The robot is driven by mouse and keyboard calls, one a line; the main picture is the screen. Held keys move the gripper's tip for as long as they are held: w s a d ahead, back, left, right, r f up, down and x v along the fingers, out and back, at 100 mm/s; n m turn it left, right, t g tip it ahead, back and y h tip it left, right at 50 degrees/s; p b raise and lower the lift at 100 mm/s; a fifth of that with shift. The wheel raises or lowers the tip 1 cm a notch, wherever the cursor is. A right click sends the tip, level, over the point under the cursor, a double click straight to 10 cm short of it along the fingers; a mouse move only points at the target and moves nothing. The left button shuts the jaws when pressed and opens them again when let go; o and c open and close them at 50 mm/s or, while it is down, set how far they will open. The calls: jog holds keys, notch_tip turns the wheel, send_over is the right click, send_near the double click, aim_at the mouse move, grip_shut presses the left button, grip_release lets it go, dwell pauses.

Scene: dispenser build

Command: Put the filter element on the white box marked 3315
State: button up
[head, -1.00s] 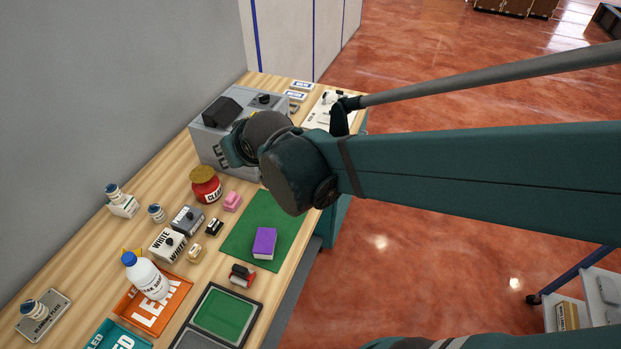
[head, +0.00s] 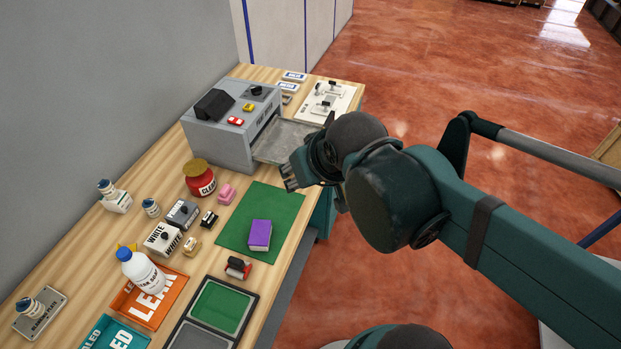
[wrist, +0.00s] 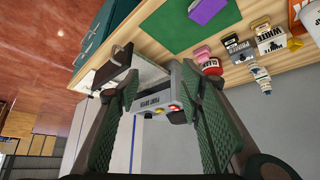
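No readable 3315 mark shows. A small white box (head: 122,204) stands near the wall at the left in the head view, with a white-and-blue ribbed part (head: 106,188) on top. I cannot tell which is the filter element. My gripper (head: 290,179) is above the table's right side, by the grey machine's tray, well away from these parts. In the wrist view my gripper (wrist: 166,88) has its fingers wide apart and nothing between them.
The grey machine (head: 205,147) has its metal tray (head: 284,141) out toward my gripper. A red jar (head: 200,183), a box marked WHITE (head: 160,241), a white bottle (head: 143,272) and a green mat (head: 233,228) with a purple block (head: 260,235) occupy the table.

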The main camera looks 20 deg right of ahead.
jog(key=shift+s+d+f, duration=0.1)
jog(key=shift+s+d, duration=0.15)
jog(key=shift+s, duration=0.3)
jog(key=shift+s+d+f, duration=0.1)
jog(key=shift+s+d, duration=0.1)
jog(key=shift+s, duration=0.3)
dwell(0.5)
